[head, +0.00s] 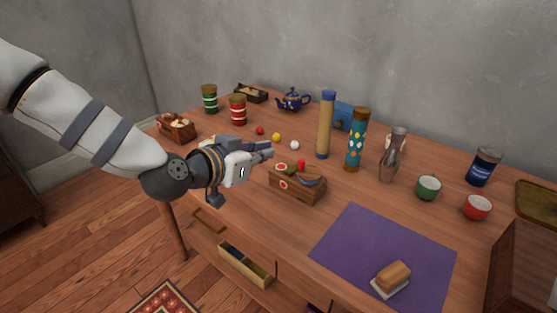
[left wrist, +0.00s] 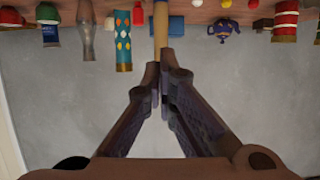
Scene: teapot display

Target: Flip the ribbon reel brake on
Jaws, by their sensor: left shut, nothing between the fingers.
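I cannot tell for sure which thing is the ribbon reel brake. A blue box (head: 344,113) with a darker round spot stands at the back of the table, partly hidden behind tall cylinders; its blue side also shows in the left wrist view (left wrist: 176,26). My left gripper (head: 268,150) is shut and empty. It is in the air above the table's front left part, pointing right, apart from the box. In the left wrist view its fingertips (left wrist: 163,72) meet just below a tan cylinder in the picture. My right gripper is not in view.
Near my gripper is a wooden crate (head: 297,189) with colourful items. A tan cylinder (head: 325,128), a teal patterned cylinder (head: 356,140) and a glass carafe (head: 391,160) stand upright. A purple mat (head: 375,244) covers the front right. An open drawer (head: 243,264) juts out below.

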